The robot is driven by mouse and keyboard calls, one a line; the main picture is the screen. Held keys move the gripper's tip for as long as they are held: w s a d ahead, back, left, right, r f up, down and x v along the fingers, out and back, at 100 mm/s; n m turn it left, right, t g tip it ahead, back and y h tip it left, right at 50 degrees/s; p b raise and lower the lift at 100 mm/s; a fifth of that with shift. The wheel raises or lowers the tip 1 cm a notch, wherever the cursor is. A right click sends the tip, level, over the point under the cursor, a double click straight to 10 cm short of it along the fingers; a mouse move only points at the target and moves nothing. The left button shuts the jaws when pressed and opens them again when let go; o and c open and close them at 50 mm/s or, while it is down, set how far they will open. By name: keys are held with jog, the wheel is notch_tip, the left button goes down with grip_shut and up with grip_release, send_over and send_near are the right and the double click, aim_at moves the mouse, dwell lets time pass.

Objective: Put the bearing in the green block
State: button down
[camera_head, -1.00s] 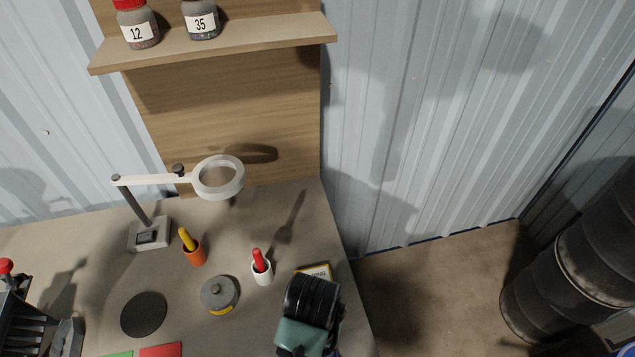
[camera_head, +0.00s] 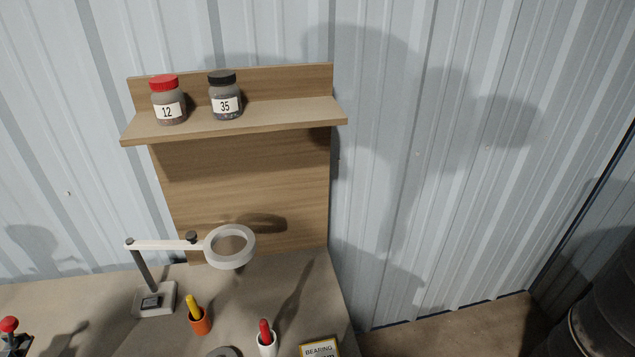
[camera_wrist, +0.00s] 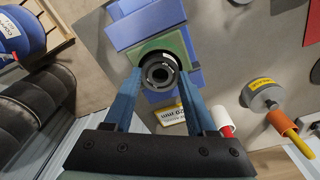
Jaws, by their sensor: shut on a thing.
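In the wrist view, the bearing (camera_wrist: 159,71), a dark ring with a hollow middle, lies between the tips of my gripper (camera_wrist: 158,78). Its two blue fingers are shut on the bearing from either side. The green block (camera_wrist: 176,43) shows as a green face right behind the bearing, held within a blue body (camera_wrist: 146,20) that looks like a vise. The bearing overlaps the face in line of sight; I cannot tell whether it is seated in it or in front of it. The head view shows none of these.
A bearing sign (camera_wrist: 172,115) lies close by the blue body; it also shows in the head view (camera_head: 320,348). A white holder (camera_wrist: 220,117), a grey canister (camera_wrist: 266,97) and an orange holder (camera_wrist: 281,120) stand on the table. A magnifier lamp (camera_head: 230,247) stands at its back.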

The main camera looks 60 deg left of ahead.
jog(key=f, duration=0.2)
jog(key=s+d+f, duration=0.1)
jog(key=shift+s+f, duration=0.1)
jog(key=shift+f, duration=0.2)
jog(key=shift+c, duration=1.1)
grip_release()
jog(key=shift+r, duration=0.5)
jog(key=r, duration=0.2)
jog(key=w+a+r, duration=0.1)
jog(key=w+r, duration=0.1)
jog(key=r, duration=0.1)
jog(key=shift+a+r, duration=0.2)
jog(key=shift+r, duration=0.15)
notch_tip(320, 180, up, 7)
jog(key=p, duration=0.1)
jog(key=shift+s+f, duration=0.15)
jog(key=shift+s, duration=0.1)
jog(key=shift+d, duration=0.15)
